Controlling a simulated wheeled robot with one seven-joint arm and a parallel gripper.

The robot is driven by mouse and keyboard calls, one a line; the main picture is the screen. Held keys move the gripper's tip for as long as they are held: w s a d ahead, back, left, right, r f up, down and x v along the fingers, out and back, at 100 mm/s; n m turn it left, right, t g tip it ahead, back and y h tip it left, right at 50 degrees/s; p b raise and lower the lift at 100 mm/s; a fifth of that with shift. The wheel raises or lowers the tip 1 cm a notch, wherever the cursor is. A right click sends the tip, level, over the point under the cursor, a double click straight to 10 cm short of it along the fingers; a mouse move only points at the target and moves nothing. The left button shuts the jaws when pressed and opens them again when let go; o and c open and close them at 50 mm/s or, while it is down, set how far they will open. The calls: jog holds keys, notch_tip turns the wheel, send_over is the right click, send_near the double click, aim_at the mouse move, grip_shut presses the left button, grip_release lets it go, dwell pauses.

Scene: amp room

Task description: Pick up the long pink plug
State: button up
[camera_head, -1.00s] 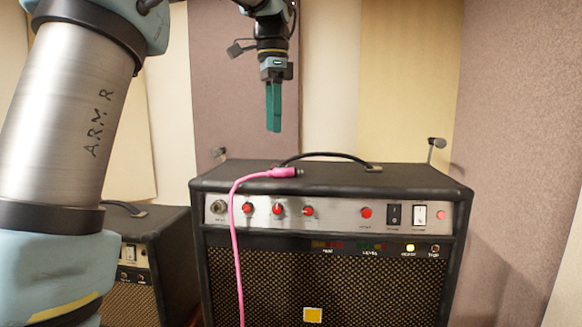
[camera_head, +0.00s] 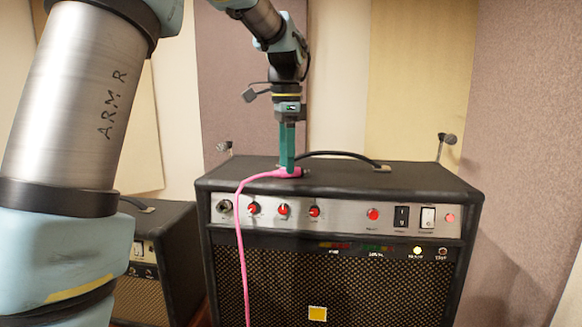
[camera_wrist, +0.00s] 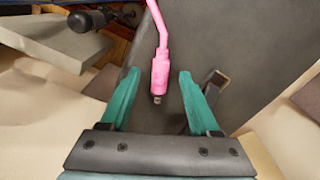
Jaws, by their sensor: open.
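The long pink plug (camera_head: 285,173) lies on top of the black amplifier (camera_head: 345,181), near its front left edge, with its pink cable (camera_head: 240,225) hanging down the front. My gripper (camera_head: 287,170) has two green fingers pointing down at the plug. In the wrist view the pink plug (camera_wrist: 160,72) lies between the two spread fingertips of my gripper (camera_wrist: 157,75), with a visible gap on each side. Its short metal tip points toward the gripper's base. The gripper is open and holds nothing.
The amplifier's carrying handle (camera_head: 345,154) arches behind the plug. A microphone (camera_head: 446,140) stands behind the amplifier at the right. A smaller amplifier (camera_head: 178,250) stands at the left. The amplifier's top is clear to the right.

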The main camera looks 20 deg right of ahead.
jog(key=shift+f, duration=0.8)
jog(key=shift+c, duration=0.3)
grip_shut()
